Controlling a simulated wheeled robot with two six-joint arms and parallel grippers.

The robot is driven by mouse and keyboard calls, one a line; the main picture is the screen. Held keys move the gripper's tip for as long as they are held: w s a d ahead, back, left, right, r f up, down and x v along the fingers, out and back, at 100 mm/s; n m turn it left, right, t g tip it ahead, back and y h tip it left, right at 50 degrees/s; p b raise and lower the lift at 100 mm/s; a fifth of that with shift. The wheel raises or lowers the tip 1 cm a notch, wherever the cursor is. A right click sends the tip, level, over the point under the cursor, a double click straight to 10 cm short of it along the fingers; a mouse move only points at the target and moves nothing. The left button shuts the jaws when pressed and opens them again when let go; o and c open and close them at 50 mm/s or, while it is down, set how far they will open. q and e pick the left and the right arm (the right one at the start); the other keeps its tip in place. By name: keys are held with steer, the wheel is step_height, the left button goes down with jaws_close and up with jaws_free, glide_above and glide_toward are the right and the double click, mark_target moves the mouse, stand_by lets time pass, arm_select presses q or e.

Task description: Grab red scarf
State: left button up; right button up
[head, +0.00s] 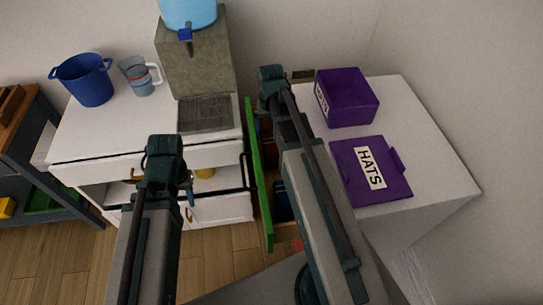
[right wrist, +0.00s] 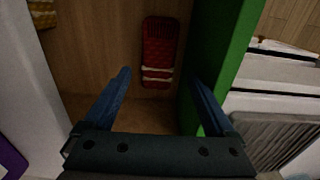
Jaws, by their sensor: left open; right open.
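The red scarf (right wrist: 159,52) lies folded, with pale stripes near one end, on the wooden floor of an open compartment in the right wrist view. My right gripper (right wrist: 160,82) is open and empty; its blue fingers are spread below the scarf in the picture, not closed on it. In the head view my right arm reaches over the space beside the green panel (head: 259,180), and its fingers are hidden. My left gripper (head: 186,185) is in front of the white cabinet (head: 230,206) in the head view, open, with nothing seen in it.
The green panel stands close beside my right fingers in the right wrist view (right wrist: 212,60). A purple box (head: 348,97) and a purple HATS lid (head: 390,182) sit on the right white surface. A blue bucket (head: 84,80), a jug (head: 139,77) and a water dispenser (head: 192,60) stand left.

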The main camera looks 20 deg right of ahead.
mark_target(271, 147)
steer(key=shift+f+b, duration=1.35)
steer(key=shift+f, duration=0.55)
step_height(271, 147, down, 5)
steer(key=b, duration=0.5)
steer(key=shift+d+f, duration=0.15)
steer(key=shift+f, duration=0.05)
steer(key=shift+r, duration=0.1)
steer(key=c, duration=1.2)
steer(key=shift+r, duration=0.2)
step_height(271, 147, up, 18)
steer(key=p, duration=1.8)
steer(key=shift+f, duration=0.15)
